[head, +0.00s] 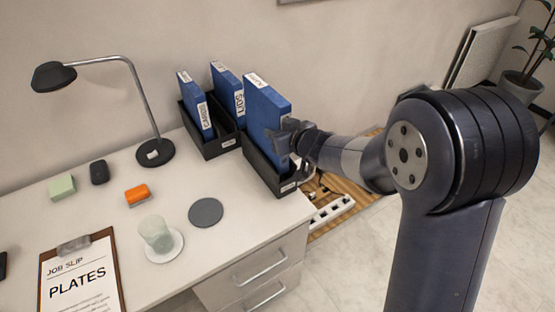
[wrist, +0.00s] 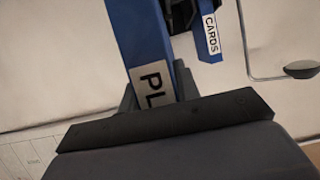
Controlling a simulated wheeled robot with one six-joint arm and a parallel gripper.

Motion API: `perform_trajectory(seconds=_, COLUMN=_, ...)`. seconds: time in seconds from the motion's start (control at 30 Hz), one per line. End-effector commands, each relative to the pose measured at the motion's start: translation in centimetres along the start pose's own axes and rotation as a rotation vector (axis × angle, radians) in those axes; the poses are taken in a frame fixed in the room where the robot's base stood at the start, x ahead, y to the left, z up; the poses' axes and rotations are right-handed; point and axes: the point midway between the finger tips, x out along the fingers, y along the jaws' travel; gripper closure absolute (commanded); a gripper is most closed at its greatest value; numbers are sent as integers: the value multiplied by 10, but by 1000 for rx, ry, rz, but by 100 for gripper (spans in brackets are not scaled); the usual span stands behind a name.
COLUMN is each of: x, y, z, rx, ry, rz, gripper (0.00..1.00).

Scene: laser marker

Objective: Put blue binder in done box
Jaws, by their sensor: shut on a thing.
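My gripper (head: 290,138) is shut on the rightmost blue binder (head: 262,112), at its right edge. That binder is upright, and its lower part is hidden by the black box (head: 268,176) at the desk's right end. In the wrist view its spine label (wrist: 152,86) shows "PL", and the gripper (wrist: 157,88) has a finger on either side of the spine. Two other blue binders (head: 195,103) and (head: 227,92) stand in a black holder (head: 208,146) to the left; one reads "CARDS" in the wrist view (wrist: 210,33). The box labels are too small to read.
A clipboard (head: 80,285) reads "JOB SLIP PLATES". A lamp (head: 150,150), grey disc (head: 206,212), cup (head: 155,233), orange block (head: 136,194), black mouse (head: 99,172) and green block (head: 62,187) are on the desk. A power strip (head: 330,210) lies below the desk's right edge.

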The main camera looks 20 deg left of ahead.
Motion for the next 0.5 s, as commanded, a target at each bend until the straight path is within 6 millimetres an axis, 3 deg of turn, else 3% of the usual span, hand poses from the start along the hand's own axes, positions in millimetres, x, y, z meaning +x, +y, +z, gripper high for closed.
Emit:
perform_trajectory(seconds=0.03, x=5, y=0, z=11, rx=2, ry=2, rz=-1, gripper=100)
perform_trajectory(seconds=0.27, x=12, y=0, z=27, rx=0, ry=4, rz=0, gripper=100)
perform_trajectory(seconds=0.5, x=26, y=0, z=61, rx=1, ry=2, rz=-1, gripper=100)
